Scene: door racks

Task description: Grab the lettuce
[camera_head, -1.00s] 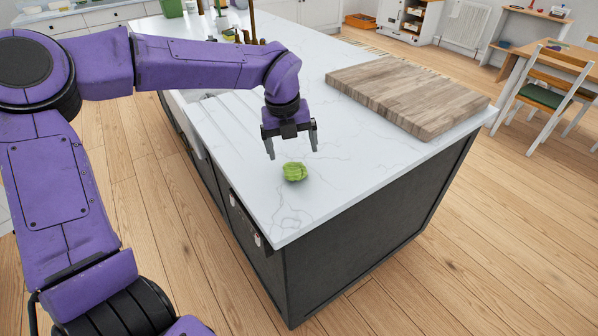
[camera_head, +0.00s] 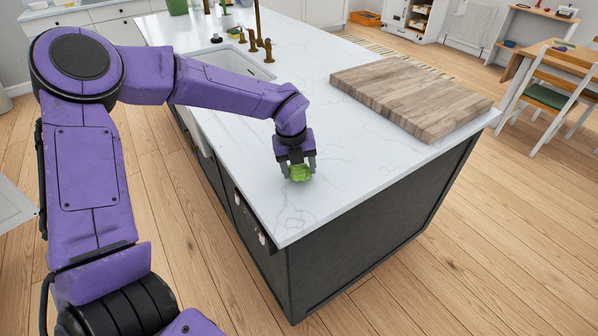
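The lettuce (camera_head: 300,174) is a small, bright green head at the near end of the white marble counter (camera_head: 345,170). My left gripper (camera_head: 299,172) comes down over it from above, with one finger on each side. The fingers look closed against its sides. The gripper covers the back and top of the lettuce. The lettuce appears to be at counter level; I cannot tell whether it is slightly lifted. My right gripper is not in view.
A thick wooden board (camera_head: 410,97) lies on the counter to the right of the gripper. A sink (camera_head: 235,62) with brass taps (camera_head: 262,42) is farther back. The counter around the lettuce is clear. A table and chair (camera_head: 550,95) stand at the far right.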

